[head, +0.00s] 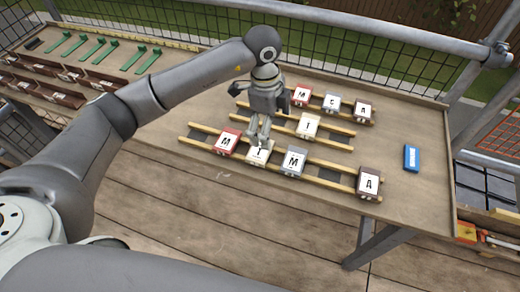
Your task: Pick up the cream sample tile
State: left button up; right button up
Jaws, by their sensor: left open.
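A cream tile lettered T (257,158) lies in the front row on wooden rails, between a red M tile (227,142) and a grey M tile (293,161). Another cream T tile (307,126) lies alone on the middle rails. No label shows which cream tile is the sample. My left gripper (259,143) is open and points down at the front cream tile, its fingertips at the tile's far part. I cannot tell whether they touch it; they hide part of its top. My right gripper is not in view.
A brown A tile (369,183) ends the front row. Red (301,95), grey (332,104) and brown (363,111) tiles sit on the back rails. A blue block (411,158) lies at the right. Green tools (101,52) and brown trays (52,91) lie far left. Metal railings border the table.

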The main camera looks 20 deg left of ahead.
pick_arm(q)
jog(key=a, duration=0.2)
jog(key=n+y+p, duration=0.1)
send_over(260, 150)
jog(key=f, duration=0.5)
jog(key=shift+w, duration=0.35)
jog(key=f, duration=0.1)
jog(key=f+p, duration=0.1)
jog(key=f, duration=0.2)
jog(key=shift+s+p, duration=0.35)
jog(key=shift+f, duration=0.6)
jog(key=shift+w, duration=0.1)
jog(key=c, duration=1.1)
jog(key=shift+r, duration=0.1)
